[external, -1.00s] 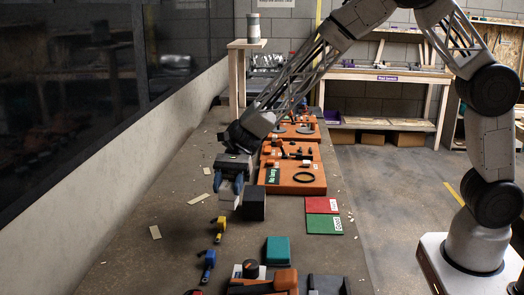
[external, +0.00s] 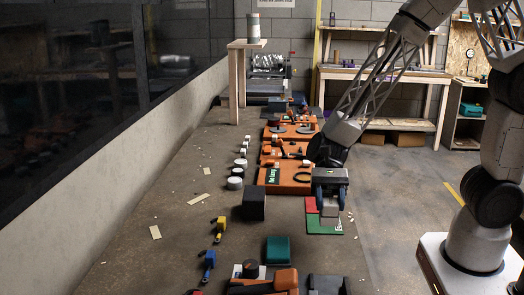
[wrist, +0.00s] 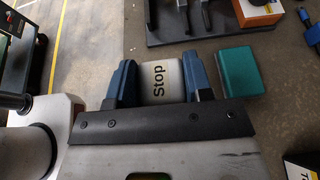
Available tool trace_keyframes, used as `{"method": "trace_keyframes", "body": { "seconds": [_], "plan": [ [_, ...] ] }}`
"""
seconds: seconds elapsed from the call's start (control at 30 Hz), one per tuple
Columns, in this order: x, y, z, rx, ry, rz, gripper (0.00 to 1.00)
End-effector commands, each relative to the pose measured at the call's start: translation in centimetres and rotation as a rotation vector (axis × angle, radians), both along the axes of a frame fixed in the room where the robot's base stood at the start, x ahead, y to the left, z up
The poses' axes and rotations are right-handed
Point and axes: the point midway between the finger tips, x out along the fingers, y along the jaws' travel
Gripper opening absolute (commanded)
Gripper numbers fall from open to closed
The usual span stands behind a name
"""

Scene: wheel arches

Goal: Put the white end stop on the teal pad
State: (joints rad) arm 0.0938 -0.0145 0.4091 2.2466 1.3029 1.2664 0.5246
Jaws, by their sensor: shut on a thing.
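My gripper (external: 329,203) is shut on the white end stop (wrist: 160,80), a pale block marked "Stop" between the two blue fingers in the wrist view. In the external view the end stop (external: 328,211) hangs below the gripper, in front of the red and green plates; its exact height is unclear. The teal pad (external: 277,250) lies on the bench nearer the camera, to the left of the gripper. In the wrist view the teal pad (wrist: 224,72) is just right of the right finger, apart from the end stop. Nothing rests on the pad.
A black block (external: 254,204) stands left of the gripper. Orange boards with parts (external: 290,181) lie behind. A dark tray with tools (wrist: 205,22) sits near the pad, with an orange block (wrist: 257,12). Small yellow and blue items (external: 209,262) lie left.

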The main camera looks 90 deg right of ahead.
Motion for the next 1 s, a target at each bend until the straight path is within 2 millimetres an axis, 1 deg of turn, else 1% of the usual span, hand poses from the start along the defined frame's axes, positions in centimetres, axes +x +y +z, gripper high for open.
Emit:
{"method": "trace_keyframes", "body": {
  "seconds": [0.03,0.13,0.23,0.37,0.63,0.77,0.87,1.0],
  "plan": [
    [-0.9,0.1,0.0,0.0,0.0,0.002,0.22],
    [-2.0,0.2,-0.2,0.001,0.0,0.006,0.22],
    [-2.6,0.3,-0.2,0.001,0.0,0.009,0.22],
    [-2.8,0.3,-0.3,0.002,0.0,0.01,0.22],
    [-2.7,0.3,-0.3,0.002,0.0,0.01,0.22],
    [-2.4,0.4,-0.3,0.002,0.001,0.009,0.22],
    [-1.7,0.6,-0.4,0.002,0.001,0.01,0.22],
    [-0.2,0.9,-0.6,0.001,0.001,0.01,0.22]
  ]
}}
